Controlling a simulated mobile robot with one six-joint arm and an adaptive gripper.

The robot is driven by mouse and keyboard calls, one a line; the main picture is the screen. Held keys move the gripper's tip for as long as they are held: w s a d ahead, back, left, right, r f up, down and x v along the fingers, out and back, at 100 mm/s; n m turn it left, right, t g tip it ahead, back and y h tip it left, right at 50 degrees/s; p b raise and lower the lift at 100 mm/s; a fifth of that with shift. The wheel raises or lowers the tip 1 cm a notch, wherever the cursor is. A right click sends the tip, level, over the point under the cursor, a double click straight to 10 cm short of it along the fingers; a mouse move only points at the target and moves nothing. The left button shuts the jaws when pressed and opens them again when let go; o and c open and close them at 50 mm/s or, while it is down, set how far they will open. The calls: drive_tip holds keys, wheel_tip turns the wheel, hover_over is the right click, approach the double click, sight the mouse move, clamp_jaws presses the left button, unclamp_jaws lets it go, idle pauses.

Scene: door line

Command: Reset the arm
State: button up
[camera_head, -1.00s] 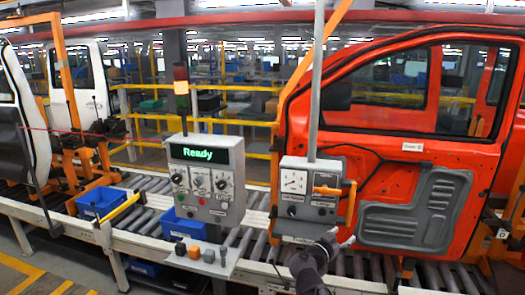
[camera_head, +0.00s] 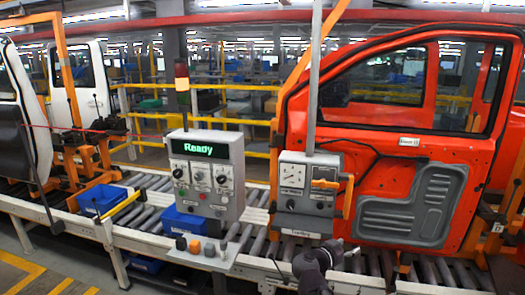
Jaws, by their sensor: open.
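My gripper (camera_head: 345,249) is at the bottom centre-right, at the end of my dark arm, below the small grey box with the orange handle. It is small in the picture; its jaws look apart and nothing shows between them. The small grey box (camera_head: 306,190) has a gauge and an orange handle (camera_head: 347,192) on its right side. The larger grey control panel (camera_head: 207,172) to the left has knobs and a green "Ready" display (camera_head: 198,149).
An orange-red door (camera_head: 415,195) stands on the roller conveyor (camera_head: 150,216) at right. A white door (camera_head: 18,125) hangs at far left. Blue bins (camera_head: 184,221) sit on the conveyor. A shelf with buttons (camera_head: 205,255) juts out below the control panel. The yellow-marked floor at lower left is clear.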

drive_tip(key=s+f+n+g+y+b, duration=0.2)
drive_tip(key=s+f+g+y+b, duration=0.1)
drive_tip(key=f, duration=0.6)
drive_tip(key=s+f+n+g+y+b, duration=0.2)
drive_tip(key=s+f+g+y, duration=0.15)
drive_tip(key=f, duration=0.45)
drive_tip(key=s+a+f+n+g+y+b, duration=0.3)
drive_tip(key=s+a+f+n+y+b, duration=0.1)
drive_tip(key=a+f, duration=0.4)
drive_tip(key=shift+s+a+f+n+y, duration=0.25)
drive_tip(key=shift+s+a+n+y, duration=0.15)
drive_tip(key=shift+s+n+y, duration=0.6)
drive_tip(key=shift+s+y, duration=0.1)
drive_tip(key=shift+y, duration=0.15)
